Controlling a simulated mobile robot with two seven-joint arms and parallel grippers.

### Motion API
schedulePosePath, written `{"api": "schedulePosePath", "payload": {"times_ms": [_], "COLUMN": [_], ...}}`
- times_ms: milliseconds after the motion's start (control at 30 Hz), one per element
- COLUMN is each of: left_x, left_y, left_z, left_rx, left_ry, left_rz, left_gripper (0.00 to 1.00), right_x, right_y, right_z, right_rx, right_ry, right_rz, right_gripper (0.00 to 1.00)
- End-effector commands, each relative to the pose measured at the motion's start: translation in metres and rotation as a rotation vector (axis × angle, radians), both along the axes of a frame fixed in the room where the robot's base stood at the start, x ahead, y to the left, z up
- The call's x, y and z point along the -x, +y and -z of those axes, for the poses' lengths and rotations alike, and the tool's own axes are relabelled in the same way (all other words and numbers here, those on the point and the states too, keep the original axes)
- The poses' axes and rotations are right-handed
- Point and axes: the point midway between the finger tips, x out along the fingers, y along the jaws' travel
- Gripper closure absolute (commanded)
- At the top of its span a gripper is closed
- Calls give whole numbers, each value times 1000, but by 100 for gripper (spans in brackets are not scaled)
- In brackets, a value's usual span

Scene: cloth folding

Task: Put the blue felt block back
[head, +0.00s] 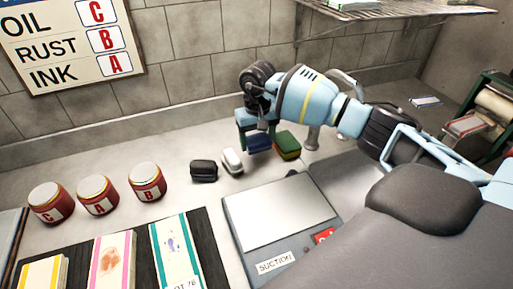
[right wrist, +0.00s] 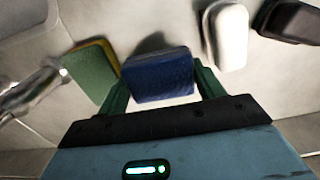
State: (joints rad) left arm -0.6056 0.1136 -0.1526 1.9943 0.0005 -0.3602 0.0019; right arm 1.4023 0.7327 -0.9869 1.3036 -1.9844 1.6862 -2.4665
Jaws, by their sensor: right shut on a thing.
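The blue felt block (head: 258,142) is between the fingers of my right gripper (head: 257,146) near the back wall. In the right wrist view the block (right wrist: 158,74) sits between the two green fingers of the right gripper (right wrist: 160,88), which is shut on it. The block is between a green and yellow block (head: 287,145) and a white block (head: 232,161). I cannot tell whether it touches the counter. My left gripper is not in view.
A black block (head: 204,170) lies left of the white one. Jars (head: 147,181) marked C, A and B stand at the left. A suction board (head: 275,215) and a dark rack (head: 140,258) holding cloths are in front. A tap (head: 312,135) stands right of the blocks.

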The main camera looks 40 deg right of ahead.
Motion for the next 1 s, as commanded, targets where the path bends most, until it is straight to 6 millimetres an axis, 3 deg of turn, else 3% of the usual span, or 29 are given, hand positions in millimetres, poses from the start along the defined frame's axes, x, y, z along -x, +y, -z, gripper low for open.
{"api": "schedulePosePath", "payload": {"times_ms": [33, 167, 600, 633, 800, 1000], "left_x": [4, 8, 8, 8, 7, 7], "left_y": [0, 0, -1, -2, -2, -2], "left_z": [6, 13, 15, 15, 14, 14], "left_rx": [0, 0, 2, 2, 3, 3], "left_ry": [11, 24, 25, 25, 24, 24], "left_rz": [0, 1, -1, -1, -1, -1], "left_gripper": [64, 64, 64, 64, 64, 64], "right_x": [2, 1, 0, 0, 0, 0], "right_y": [0, 0, 0, 0, 0, 0], "right_z": [15, 33, 37, 37, 36, 36], "right_rx": [-1, -1, 0, 0, -1, -1], "right_ry": [9, 8, 3, 3, 3, 3], "right_rz": [-1, 0, -1, -1, 0, 0], "right_gripper": [51, 51, 51, 31, 11, 11]}}
